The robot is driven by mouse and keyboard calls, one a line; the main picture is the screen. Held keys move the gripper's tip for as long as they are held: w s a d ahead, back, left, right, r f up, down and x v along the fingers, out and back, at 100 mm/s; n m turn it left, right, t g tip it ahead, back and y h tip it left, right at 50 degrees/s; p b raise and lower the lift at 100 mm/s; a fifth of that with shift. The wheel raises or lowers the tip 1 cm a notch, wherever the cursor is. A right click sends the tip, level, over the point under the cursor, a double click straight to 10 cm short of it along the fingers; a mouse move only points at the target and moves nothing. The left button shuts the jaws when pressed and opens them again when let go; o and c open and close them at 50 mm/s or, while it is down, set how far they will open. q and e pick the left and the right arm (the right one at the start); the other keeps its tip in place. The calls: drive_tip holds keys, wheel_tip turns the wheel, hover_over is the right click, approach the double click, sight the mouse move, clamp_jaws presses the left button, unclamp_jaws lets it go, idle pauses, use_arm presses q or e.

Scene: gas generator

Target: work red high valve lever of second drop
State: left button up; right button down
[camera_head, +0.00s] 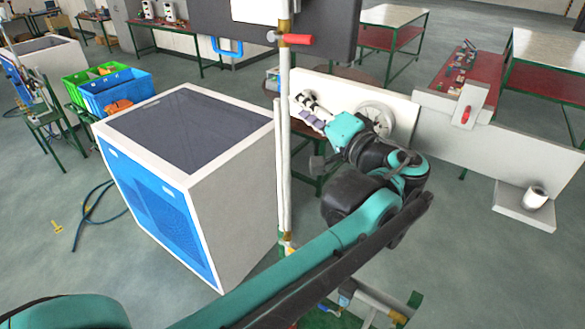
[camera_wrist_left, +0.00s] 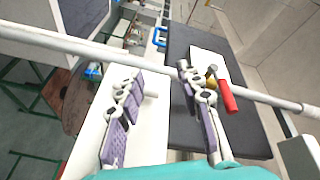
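The red valve lever (camera_head: 298,39) sticks out to the right from a brass fitting high on a white vertical pipe (camera_head: 284,130). In the left wrist view the red lever (camera_wrist_left: 227,97) lies just right of the right-hand finger, beside the brass fitting (camera_wrist_left: 210,84). My left gripper (camera_head: 304,111) is to the right of the pipe and well below the lever in the head view. Its two purple-padded fingers (camera_wrist_left: 162,92) stand apart with nothing between them, and the pipe crosses the left wrist view at their tips. I cannot tell whether they touch it. My right gripper is not in view.
A dark panel (camera_head: 335,35) with a blue handle (camera_head: 228,47) is behind the lever. A large white-and-blue cabinet (camera_head: 240,190) stands left of the pipe. A white board with a round wheel (camera_head: 374,119) is behind my left gripper.

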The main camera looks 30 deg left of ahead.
use_arm(q)
wheel_tip(320, 180, down, 12)
drive_tip(key=s+a+h+b, duration=0.1)
drive_tip(key=s+h+b, duration=0.1)
drive_tip(key=b, duration=0.3)
drive_tip(key=shift+s+a+f+m+g+h, duration=0.15)
drive_tip(key=shift+a+m+g+h, duration=0.15)
drive_tip(key=shift+a+m, duration=0.1)
